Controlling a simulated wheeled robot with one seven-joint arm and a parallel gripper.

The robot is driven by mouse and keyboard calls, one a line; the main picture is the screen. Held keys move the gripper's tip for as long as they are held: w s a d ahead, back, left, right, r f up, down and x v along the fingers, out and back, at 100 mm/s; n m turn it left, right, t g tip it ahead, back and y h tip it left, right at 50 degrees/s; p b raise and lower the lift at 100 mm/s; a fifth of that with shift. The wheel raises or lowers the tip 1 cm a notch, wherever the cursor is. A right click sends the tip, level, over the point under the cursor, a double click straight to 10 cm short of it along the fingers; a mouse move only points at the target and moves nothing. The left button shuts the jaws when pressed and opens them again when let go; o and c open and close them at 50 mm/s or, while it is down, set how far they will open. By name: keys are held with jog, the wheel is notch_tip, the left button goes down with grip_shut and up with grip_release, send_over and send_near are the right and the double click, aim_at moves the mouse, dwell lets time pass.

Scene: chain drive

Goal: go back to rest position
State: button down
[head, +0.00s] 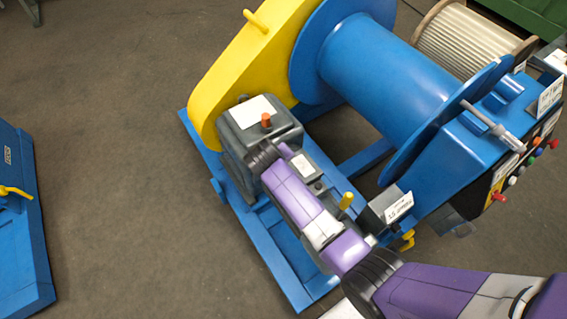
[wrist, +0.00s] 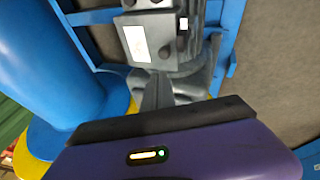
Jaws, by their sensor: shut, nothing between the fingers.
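My gripper (wrist: 157,88) shows in the wrist view as two grey fingers pressed together, with nothing between them. They point at a grey housing (wrist: 180,28) with a white label. In the head view my purple arm reaches from the lower right over the blue winch frame (head: 293,288). Its far end is beside a grey gearbox (head: 282,115) with a white label and an orange cap. I cannot make out the fingertips there. Whether the fingers touch the machine is unclear.
A yellow chain guard (head: 230,72) and a large blue drum (head: 385,80) stand behind my arm. A control box (head: 520,140) with coloured buttons is at the right. Another blue machine (head: 20,225) is at the left edge. The floor (head: 110,130) between is clear.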

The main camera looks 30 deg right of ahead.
jog(key=v, duration=0.7)
jog(key=shift+a, duration=0.4)
jog(key=shift+f, duration=0.1)
